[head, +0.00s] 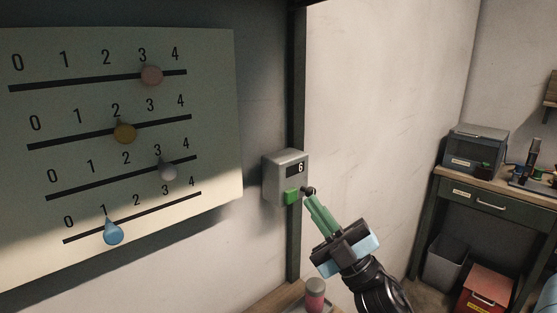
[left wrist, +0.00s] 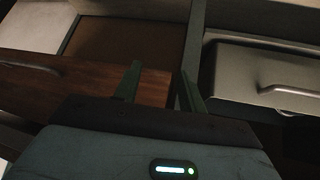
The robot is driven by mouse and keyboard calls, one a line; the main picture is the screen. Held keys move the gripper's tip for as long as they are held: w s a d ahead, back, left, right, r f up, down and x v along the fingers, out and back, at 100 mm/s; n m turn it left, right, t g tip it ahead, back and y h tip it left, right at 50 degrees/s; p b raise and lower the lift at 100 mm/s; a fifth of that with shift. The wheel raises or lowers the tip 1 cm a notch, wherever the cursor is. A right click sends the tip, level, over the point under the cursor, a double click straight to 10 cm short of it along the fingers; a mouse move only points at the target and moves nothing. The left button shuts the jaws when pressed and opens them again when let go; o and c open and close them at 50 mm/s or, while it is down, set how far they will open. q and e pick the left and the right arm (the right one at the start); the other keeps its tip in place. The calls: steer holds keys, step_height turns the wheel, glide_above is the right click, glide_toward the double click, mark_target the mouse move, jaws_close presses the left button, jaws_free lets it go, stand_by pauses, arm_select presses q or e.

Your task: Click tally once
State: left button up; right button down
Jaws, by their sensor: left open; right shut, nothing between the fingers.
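The tally counter (head: 286,176) is a grey box fixed on the dark post, and its display reads 6. Its green button (head: 291,197) is on the lower front. My right gripper (head: 308,192) is shut and empty, with its dark fingertips right beside the button; I cannot tell whether they touch it. My left gripper (left wrist: 157,85) shows only in the left wrist view, open and empty, with a wooden surface and drawers beyond its fingers.
A slider board (head: 215,120) with several coloured knobs on numbered tracks hangs at the left. A workbench (head: 500,205) with a grey box (head: 475,148) is at the right.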

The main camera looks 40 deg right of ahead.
mark_target(291, 196)
arm_select(q)
steer(key=shift+w, duration=0.3)
arm_select(e)
steer(key=shift+f, duration=0.1)
stand_by(0.5)
steer(key=shift+w, duration=0.1)
arm_select(q)
steer(key=shift+s+f, duration=0.35)
steer(key=shift+s, duration=0.15)
arm_select(e)
steer(key=shift+w+f, duration=0.2)
steer(key=shift+w, duration=0.45)
steer(key=shift+w+f, duration=0.15)
steer(key=shift+w, duration=0.45)
arm_select(q)
steer(key=shift+w, duration=0.3)
arm_select(e)
steer(key=shift+w, duration=0.15)
